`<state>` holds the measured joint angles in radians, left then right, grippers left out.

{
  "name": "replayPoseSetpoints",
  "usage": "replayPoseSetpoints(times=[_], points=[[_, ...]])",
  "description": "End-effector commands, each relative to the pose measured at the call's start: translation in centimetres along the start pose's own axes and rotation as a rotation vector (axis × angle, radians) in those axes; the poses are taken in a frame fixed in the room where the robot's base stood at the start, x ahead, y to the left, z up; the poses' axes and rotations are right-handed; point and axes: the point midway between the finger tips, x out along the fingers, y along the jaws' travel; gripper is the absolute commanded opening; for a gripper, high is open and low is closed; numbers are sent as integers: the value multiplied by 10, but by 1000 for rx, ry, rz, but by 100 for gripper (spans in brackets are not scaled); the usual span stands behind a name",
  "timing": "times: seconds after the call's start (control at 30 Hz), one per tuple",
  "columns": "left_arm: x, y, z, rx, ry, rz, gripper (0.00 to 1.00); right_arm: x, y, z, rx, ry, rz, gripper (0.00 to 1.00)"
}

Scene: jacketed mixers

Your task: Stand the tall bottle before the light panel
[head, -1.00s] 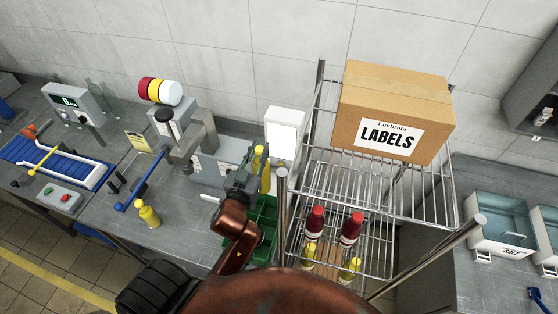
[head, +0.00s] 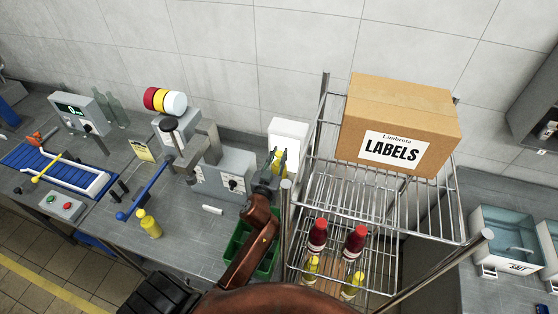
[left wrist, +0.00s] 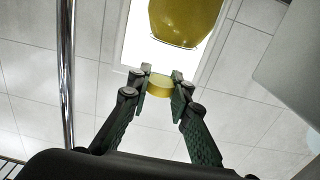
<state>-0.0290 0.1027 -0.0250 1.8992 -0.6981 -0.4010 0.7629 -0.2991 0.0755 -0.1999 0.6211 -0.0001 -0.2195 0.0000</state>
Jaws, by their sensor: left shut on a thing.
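The light panel (head: 288,128) is a white upright box with a bright face, at the back of the bench beside the wire rack. My left gripper (head: 274,172) is in front of its lower part, shut on the tall yellow bottle (head: 279,158). In the left wrist view, the fingers (left wrist: 159,88) close on a yellow cap (left wrist: 159,85). A larger yellow body (left wrist: 184,20) shows above it against the bright panel face (left wrist: 140,50); how the two join is unclear. The bottle's base is hidden, so I cannot tell whether it touches the bench. My right gripper is out of view.
A wire rack (head: 330,182) with a labels box (head: 400,115) and red-topped and yellow bottles stands close on the right. A green crate (head: 235,243) sits partly behind my arm.

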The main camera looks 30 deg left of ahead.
Motion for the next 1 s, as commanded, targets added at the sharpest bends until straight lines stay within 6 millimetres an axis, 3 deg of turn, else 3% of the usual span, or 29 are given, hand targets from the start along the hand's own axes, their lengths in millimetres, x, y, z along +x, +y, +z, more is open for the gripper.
replayPoseSetpoints(times=[0.23, 0.67, 0.7, 0.9, 1.0], points=[[1, 1, 27, 0, 4, 1, 0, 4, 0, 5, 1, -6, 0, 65], [1, 1, 32, -1, 6, 2, 0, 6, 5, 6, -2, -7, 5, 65], [1, 0, 34, -1, -1, 0, 21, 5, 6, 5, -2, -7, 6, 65], [1, 0, 34, 0, -1, 0, 35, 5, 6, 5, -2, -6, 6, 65], [1, 1, 34, 0, -1, 1, 36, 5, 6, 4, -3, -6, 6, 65]])
